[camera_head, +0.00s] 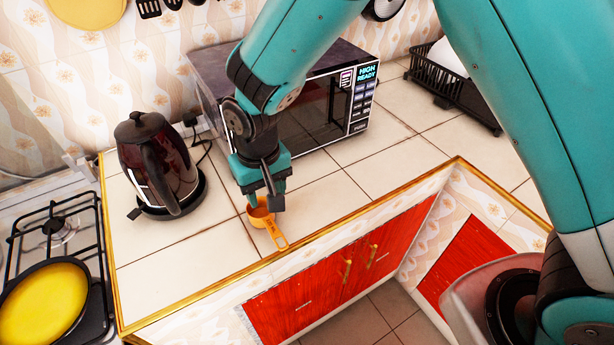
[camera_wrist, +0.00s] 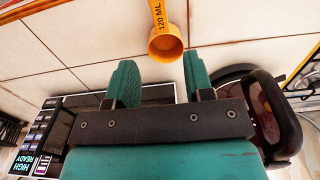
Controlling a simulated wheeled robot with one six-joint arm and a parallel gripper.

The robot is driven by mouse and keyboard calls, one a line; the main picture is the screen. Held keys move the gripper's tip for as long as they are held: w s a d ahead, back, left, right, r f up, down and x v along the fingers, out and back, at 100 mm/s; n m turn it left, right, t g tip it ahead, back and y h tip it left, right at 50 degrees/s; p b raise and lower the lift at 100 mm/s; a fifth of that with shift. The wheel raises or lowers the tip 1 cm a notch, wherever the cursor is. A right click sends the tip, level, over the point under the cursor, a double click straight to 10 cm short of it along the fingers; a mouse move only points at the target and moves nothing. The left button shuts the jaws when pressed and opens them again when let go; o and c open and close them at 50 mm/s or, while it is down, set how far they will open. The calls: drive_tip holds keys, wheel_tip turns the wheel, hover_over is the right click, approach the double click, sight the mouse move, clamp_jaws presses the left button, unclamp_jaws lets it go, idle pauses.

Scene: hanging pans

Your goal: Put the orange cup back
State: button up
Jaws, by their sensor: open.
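The orange measuring cup (camera_head: 262,214) lies on the tiled counter near its front edge, with its handle pointing toward the edge. In the wrist view the cup (camera_wrist: 166,45) shows its round bowl and a handle marked "120 ML". My gripper (camera_head: 269,194) is above the counter right at the cup and partly hides its bowl in the head view. In the wrist view the two teal fingers (camera_wrist: 160,72) are apart, with the cup's bowl beyond their tips and roughly between them. Nothing is seen held.
A dark kettle (camera_head: 158,165) stands left of my gripper, and a microwave (camera_head: 318,112) stands behind it. A stove with a yellow pan (camera_head: 42,303) is at the lower left. A black dish rack (camera_head: 452,88) is at the back right. The counter right of the cup is clear.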

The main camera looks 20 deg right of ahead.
drive_tip(key=s+d+r+n+y, duration=0.2)
drive_tip(key=s+d+r, duration=0.4)
drive_tip(key=s+r, duration=0.3)
drive_tip(key=s+d+r+n+y, duration=0.1)
drive_tip(key=s+d+r+y, duration=0.1)
drive_tip(key=s+d+r, duration=0.4)
wheel_tip(320, 180, up, 5)
drive_tip(key=s, duration=0.3)
drive_tip(key=shift+n, duration=0.4)
